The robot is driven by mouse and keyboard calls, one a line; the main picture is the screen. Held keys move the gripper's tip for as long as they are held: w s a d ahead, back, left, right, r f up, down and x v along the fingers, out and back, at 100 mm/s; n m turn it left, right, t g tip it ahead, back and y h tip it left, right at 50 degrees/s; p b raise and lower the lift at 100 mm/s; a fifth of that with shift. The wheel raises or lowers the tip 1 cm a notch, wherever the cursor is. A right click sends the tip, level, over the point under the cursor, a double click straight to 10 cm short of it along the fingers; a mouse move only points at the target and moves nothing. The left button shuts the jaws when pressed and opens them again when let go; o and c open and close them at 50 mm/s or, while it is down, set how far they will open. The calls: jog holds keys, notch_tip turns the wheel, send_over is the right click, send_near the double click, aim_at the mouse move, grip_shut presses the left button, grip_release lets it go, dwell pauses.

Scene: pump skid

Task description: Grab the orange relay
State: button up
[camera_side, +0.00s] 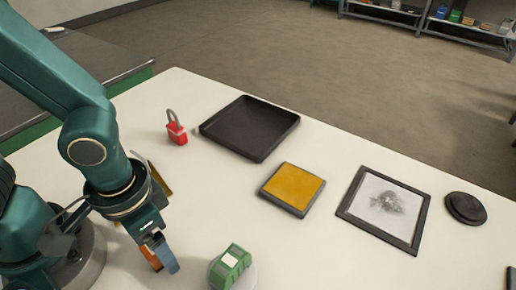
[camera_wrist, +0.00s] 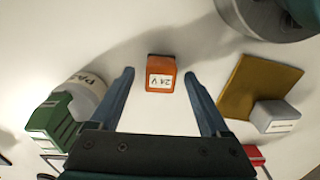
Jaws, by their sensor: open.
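The orange relay (camera_wrist: 161,73) has a white "24 V" label and stands on the white table in the wrist view. My gripper (camera_wrist: 159,78) is open, with one blue fingertip on each side of the relay and a gap on both sides. The relay lies near the fingertip line, and I cannot tell how far below them it is. In the side view, the relay (camera_side: 150,257) is partly hidden behind the blue finger of my gripper (camera_side: 160,252).
A red padlock (camera_side: 176,129), black tray (camera_side: 236,143), yellow pad (camera_side: 293,186), framed panel (camera_side: 386,207) and black disc (camera_side: 465,208) lie farther off. An ochre plate (camera_wrist: 250,85) with a grey block (camera_wrist: 275,115) is near.

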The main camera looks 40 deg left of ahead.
jog(key=shift+f, duration=0.55)
grip_shut()
jog(key=shift+r, duration=0.15)
